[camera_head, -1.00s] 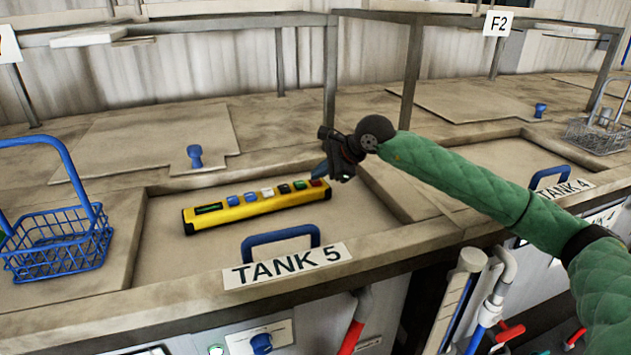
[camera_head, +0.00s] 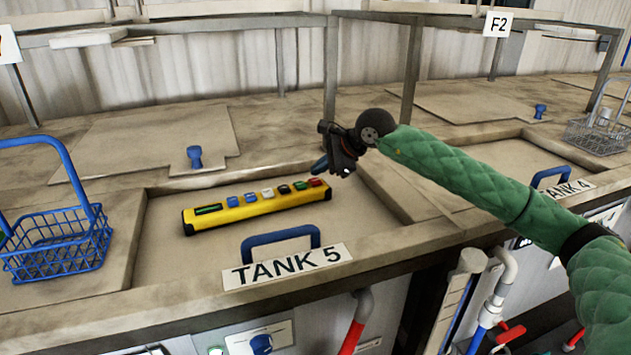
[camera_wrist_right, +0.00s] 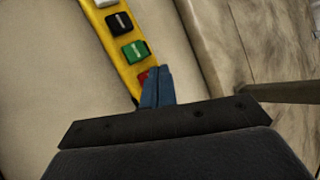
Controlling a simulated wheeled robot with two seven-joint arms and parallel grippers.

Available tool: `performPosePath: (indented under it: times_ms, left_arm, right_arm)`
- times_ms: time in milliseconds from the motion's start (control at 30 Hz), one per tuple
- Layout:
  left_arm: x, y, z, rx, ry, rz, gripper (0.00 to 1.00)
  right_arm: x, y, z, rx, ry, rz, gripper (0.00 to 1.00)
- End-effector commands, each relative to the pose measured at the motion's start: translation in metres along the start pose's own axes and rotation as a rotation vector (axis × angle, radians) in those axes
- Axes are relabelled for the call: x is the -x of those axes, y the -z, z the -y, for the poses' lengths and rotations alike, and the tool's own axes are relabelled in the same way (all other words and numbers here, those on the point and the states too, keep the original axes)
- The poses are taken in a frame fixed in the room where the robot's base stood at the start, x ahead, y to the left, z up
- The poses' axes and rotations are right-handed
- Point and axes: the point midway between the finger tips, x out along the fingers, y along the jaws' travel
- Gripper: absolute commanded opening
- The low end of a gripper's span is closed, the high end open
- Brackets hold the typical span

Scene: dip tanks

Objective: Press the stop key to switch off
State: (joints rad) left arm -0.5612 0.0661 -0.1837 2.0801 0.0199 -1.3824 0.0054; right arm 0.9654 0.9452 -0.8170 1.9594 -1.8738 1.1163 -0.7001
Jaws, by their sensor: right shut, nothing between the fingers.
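A yellow key box (camera_head: 257,213) lies on the Tank 5 lid, with a small dark display at its left end and a row of coloured keys. The red key (camera_head: 316,182) is at its right end, beside the green key (camera_head: 300,185). My right gripper (camera_head: 321,167) is just above the red key, its blue fingertips together and empty. In the right wrist view the shut fingers (camera_wrist_right: 157,86) partly cover the red key (camera_wrist_right: 143,77); the green key (camera_wrist_right: 135,50) shows clear. Whether the tips touch the red key I cannot tell. My left gripper is out of view.
A blue wire basket (camera_head: 58,245) stands at the left. A blue lid handle (camera_head: 281,240) rises in front of the box by the Tank 5 label (camera_head: 287,265). A metal frame post (camera_head: 330,75) stands behind my right gripper.

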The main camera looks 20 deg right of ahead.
Motion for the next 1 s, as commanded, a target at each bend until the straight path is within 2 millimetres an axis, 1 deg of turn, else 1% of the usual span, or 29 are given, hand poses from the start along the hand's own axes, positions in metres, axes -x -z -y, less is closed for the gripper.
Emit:
performPosePath:
  times_ms: [267,800,1000]
  left_arm:
    - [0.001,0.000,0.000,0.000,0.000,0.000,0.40]
    - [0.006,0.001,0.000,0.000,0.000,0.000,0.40]
    - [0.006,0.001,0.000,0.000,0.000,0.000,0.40]
  right_arm:
    - [0.002,-0.002,0.002,0.000,0.001,0.000,0.00]
    - [0.031,-0.023,0.023,0.000,0.002,0.001,0.00]
    - [0.035,-0.026,0.026,0.000,0.000,0.000,0.00]
